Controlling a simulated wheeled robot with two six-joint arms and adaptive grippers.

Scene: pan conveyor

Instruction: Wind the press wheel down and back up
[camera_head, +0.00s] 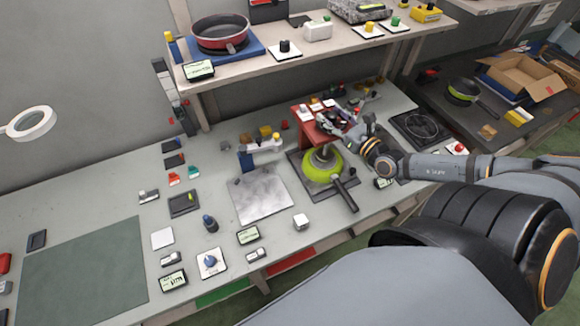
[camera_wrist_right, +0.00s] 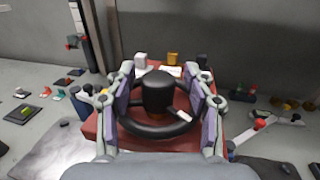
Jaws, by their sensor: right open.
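The press wheel (camera_wrist_right: 158,127) is a dark ring with a thick black hub and a small white mark on its right side. It sits on top of the red press (camera_head: 303,122), which also shows in the right wrist view (camera_wrist_right: 92,130). My right gripper (camera_wrist_right: 160,95) has its two fingers apart, one on each side of the hub, over the wheel. Whether the pads touch it I cannot tell. In the head view my right gripper (camera_head: 340,121) hides most of the wheel. A green pan (camera_head: 318,174) lies below the press. My left gripper is not in view.
A grey metal plate (camera_head: 262,196) lies left of the pan. A shelf (camera_head: 285,73) with a red pan (camera_head: 220,36) runs above the bench. A dark round-marked plate (camera_head: 420,127) is to the right. Small switches and displays cover the bench's left part.

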